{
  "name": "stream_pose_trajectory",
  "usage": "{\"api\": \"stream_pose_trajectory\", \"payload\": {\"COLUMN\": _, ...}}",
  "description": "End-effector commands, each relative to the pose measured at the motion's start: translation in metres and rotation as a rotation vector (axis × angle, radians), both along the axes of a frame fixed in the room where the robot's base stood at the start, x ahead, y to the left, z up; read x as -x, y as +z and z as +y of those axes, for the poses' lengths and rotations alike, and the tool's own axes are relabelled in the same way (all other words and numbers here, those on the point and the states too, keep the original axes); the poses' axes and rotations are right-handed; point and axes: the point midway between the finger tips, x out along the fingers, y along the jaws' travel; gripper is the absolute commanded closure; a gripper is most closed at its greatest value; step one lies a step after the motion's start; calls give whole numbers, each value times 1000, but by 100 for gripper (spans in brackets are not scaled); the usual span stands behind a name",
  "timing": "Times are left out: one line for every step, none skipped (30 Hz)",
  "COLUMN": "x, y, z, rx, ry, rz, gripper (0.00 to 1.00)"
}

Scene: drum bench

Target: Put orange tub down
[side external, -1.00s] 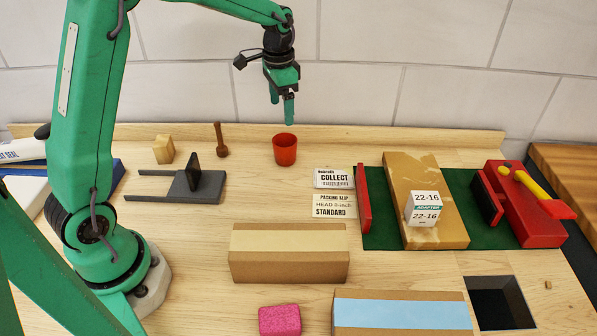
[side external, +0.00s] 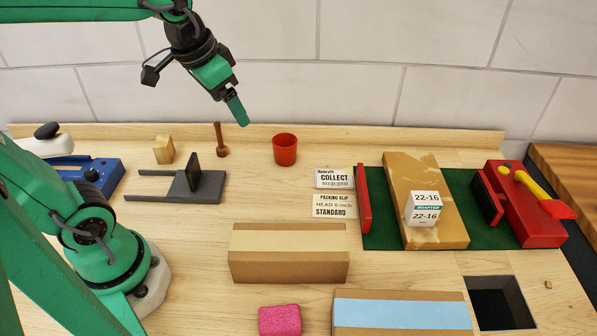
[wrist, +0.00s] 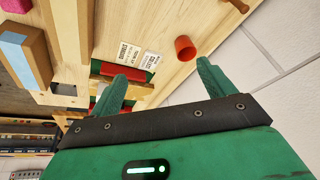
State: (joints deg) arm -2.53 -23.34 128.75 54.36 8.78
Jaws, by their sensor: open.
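The orange-red tub (side external: 285,150) stands upright on the wooden bench near the back edge, left of the two printed cards. In the wrist view the tub (wrist: 184,48) shows beyond my fingers, apart from them. My gripper (side external: 241,117) hangs in the air above and left of the tub in the side view, tilted down to the right. In the wrist view my gripper (wrist: 165,85) has its two green fingers spread wide with nothing between them.
A wooden pestle (side external: 220,140), a wood block (side external: 163,149) and a grey fixture (side external: 190,186) stand left of the tub. Cards (side external: 334,178), a cardboard box (side external: 289,253) and a pink block (side external: 280,320) lie nearer the front. A square opening (side external: 500,302) is at right.

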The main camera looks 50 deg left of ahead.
Motion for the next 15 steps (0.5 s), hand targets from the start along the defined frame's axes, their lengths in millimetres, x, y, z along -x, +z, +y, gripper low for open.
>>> {"api": "stream_pose_trajectory", "payload": {"x": 11, "y": 1, "z": -2, "rx": 5, "ry": 10, "rz": -22, "gripper": 18}}
{"api": "stream_pose_trajectory", "payload": {"x": 17, "y": 1, "z": -3, "rx": 9, "ry": 17, "rz": -33, "gripper": 18}}
{"api": "stream_pose_trajectory", "payload": {"x": 24, "y": 0, "z": -5, "rx": 14, "ry": 27, "rz": -46, "gripper": 18}}
{"api": "stream_pose_trajectory", "payload": {"x": 30, "y": 0, "z": -6, "rx": 19, "ry": 34, "rz": -57, "gripper": 18}}
{"api": "stream_pose_trajectory", "payload": {"x": 35, "y": -2, "z": -7, "rx": 23, "ry": 41, "rz": -65, "gripper": 18}}
{"api": "stream_pose_trajectory", "payload": {"x": 41, "y": -3, "z": -8, "rx": 28, "ry": 49, "rz": -78, "gripper": 18}}
{"api": "stream_pose_trajectory", "payload": {"x": 46, "y": -4, "z": -9, "rx": 32, "ry": 55, "rz": -86, "gripper": 18}}
{"api": "stream_pose_trajectory", "payload": {"x": 50, "y": -5, "z": -10, "rx": 36, "ry": 62, "rz": -95, "gripper": 18}}
{"api": "stream_pose_trajectory", "payload": {"x": 55, "y": -6, "z": -10, "rx": 41, "ry": 69, "rz": -106, "gripper": 18}}
{"api": "stream_pose_trajectory", "payload": {"x": 59, "y": -8, "z": -11, "rx": 44, "ry": 74, "rz": -111, "gripper": 18}}
{"api": "stream_pose_trajectory", "payload": {"x": 61, "y": -8, "z": -11, "rx": 47, "ry": 78, "rz": -118, "gripper": 18}}
{"api": "stream_pose_trajectory", "payload": {"x": 65, "y": -10, "z": -12, "rx": 51, "ry": 84, "rz": -125, "gripper": 18}}
{"api": "stream_pose_trajectory", "payload": {"x": 67, "y": -11, "z": -12, "rx": 54, "ry": 87, "rz": -129, "gripper": 18}}
{"api": "stream_pose_trajectory", "payload": {"x": 69, "y": -11, "z": -13, "rx": 55, "ry": 89, "rz": -132, "gripper": 18}}
{"api": "stream_pose_trajectory", "payload": {"x": 70, "y": -12, "z": -13, "rx": 57, "ry": 91, "rz": -136, "gripper": 18}}
